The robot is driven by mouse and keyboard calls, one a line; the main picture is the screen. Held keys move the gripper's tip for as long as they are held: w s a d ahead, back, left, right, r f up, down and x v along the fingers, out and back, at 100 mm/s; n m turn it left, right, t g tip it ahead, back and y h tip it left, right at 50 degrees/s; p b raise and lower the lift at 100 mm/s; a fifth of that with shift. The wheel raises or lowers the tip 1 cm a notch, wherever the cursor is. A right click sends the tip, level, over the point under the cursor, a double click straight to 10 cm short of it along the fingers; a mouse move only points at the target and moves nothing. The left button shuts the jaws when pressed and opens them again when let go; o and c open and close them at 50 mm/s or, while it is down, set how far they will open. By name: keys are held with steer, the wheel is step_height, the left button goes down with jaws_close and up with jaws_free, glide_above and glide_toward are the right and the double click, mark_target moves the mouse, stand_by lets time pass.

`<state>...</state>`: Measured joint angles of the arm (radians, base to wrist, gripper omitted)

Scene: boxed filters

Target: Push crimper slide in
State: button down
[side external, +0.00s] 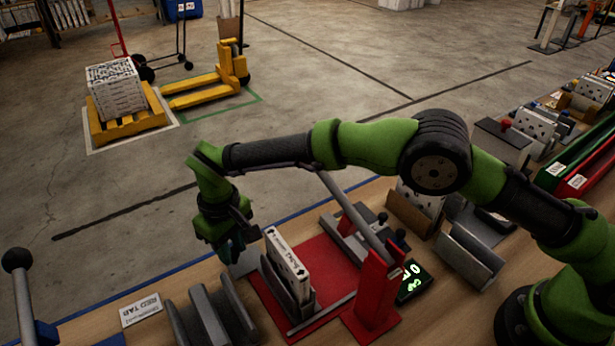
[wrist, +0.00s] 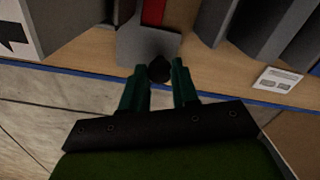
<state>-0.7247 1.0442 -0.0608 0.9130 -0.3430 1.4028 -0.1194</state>
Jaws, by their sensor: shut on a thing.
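The crimper slide shows as a grey plate (wrist: 150,46) in the wrist view, with a black knob (wrist: 159,69) at its near end. My gripper (wrist: 160,75) has its green fingers on either side of the knob and is shut on it. In the side view my gripper (side external: 229,250) points down at the left end of the red crimper base (side external: 330,262), and the arm hides the knob. A white boxed filter (side external: 287,264) stands upright in a grey holder (side external: 298,303) on the base, to the right of my gripper.
A red post (side external: 376,292) with a long lever and a lit green display (side external: 414,282) stand at the base's right. Grey V-shaped holders (side external: 212,318) and a "RED TAG" card (side external: 141,309) lie to the left. Blue tape marks the bench edge, with open floor beyond.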

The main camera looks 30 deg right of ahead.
steer(key=d, duration=1)
steer(key=shift+w, duration=0.1)
stand_by(0.3)
steer(key=c, duration=0.9)
jaws_free()
steer(key=shift+c, duration=0.2)
steer(key=shift+o, duration=0.4)
steer(key=shift+a, duration=0.1)
steer(key=shift+a, duration=0.1)
